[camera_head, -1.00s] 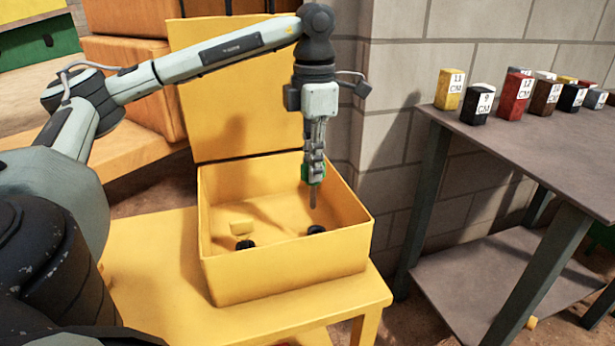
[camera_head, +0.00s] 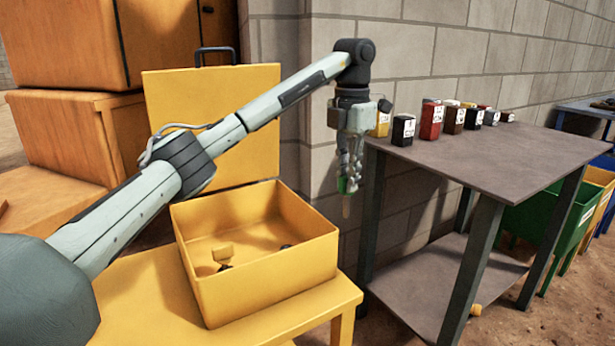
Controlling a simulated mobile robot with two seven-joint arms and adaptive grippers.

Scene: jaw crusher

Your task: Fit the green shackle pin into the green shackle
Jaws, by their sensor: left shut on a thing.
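My left gripper (camera_head: 348,180) hangs pointing down, just right of the open yellow box and beside the grey table's left leg. I cannot make out the green shackle in this view. My right gripper is not in view.
The yellow box (camera_head: 262,282), lid raised, holds a yellow piece and small dark things on a yellow table (camera_head: 142,306). Several labelled coloured blocks stand on the grey table (camera_head: 490,165). A green bin (camera_head: 552,212) stands behind it. A block wall closes the back.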

